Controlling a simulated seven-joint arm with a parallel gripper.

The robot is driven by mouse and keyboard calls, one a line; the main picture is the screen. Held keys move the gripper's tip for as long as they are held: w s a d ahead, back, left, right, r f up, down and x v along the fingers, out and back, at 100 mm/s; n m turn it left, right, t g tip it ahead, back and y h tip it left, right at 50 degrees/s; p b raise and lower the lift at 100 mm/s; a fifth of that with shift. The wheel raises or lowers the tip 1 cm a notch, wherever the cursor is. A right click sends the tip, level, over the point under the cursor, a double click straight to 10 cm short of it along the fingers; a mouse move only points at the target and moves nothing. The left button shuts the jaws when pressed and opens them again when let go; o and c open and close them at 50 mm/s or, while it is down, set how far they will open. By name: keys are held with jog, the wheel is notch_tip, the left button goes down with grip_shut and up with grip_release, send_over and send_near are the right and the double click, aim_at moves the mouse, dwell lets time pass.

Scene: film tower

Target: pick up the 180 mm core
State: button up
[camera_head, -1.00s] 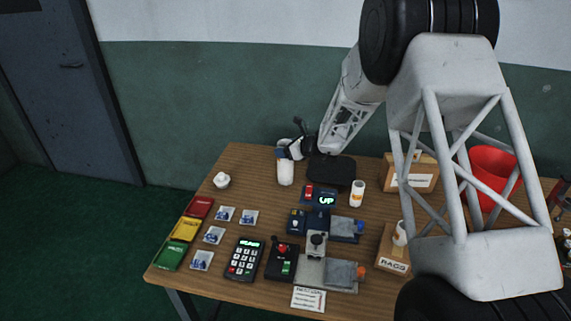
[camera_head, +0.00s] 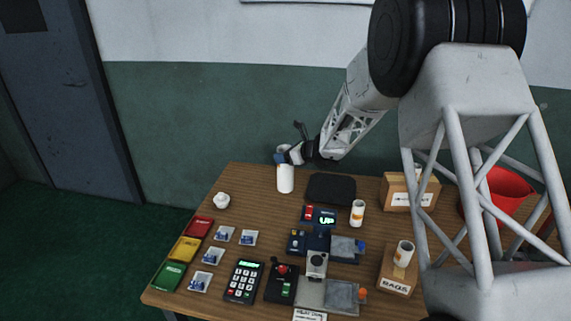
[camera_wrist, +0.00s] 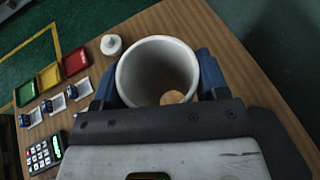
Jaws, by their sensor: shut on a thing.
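The core is a plain white hollow cylinder (camera_head: 285,181), seen upright over the back left of the table in the head view. My gripper (camera_head: 284,157) is shut on it near its top. In the wrist view the core's open round rim (camera_wrist: 124,78) sits between the two blue fingers of my gripper (camera_wrist: 157,82), one on each side. Brown shows down inside the core, with a small tan round shape at the near edge. No size mark is readable on the core. Its lower end looks a little above the table.
A small white round pot (camera_head: 221,201) stands left of the core and a black mat (camera_head: 331,188) right of it. Coloured trays (camera_head: 184,249), a keypad (camera_head: 244,281) and devices fill the front.

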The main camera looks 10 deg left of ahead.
jog(key=shift+r, duration=1.95)
jog(key=shift+d, duration=0.1)
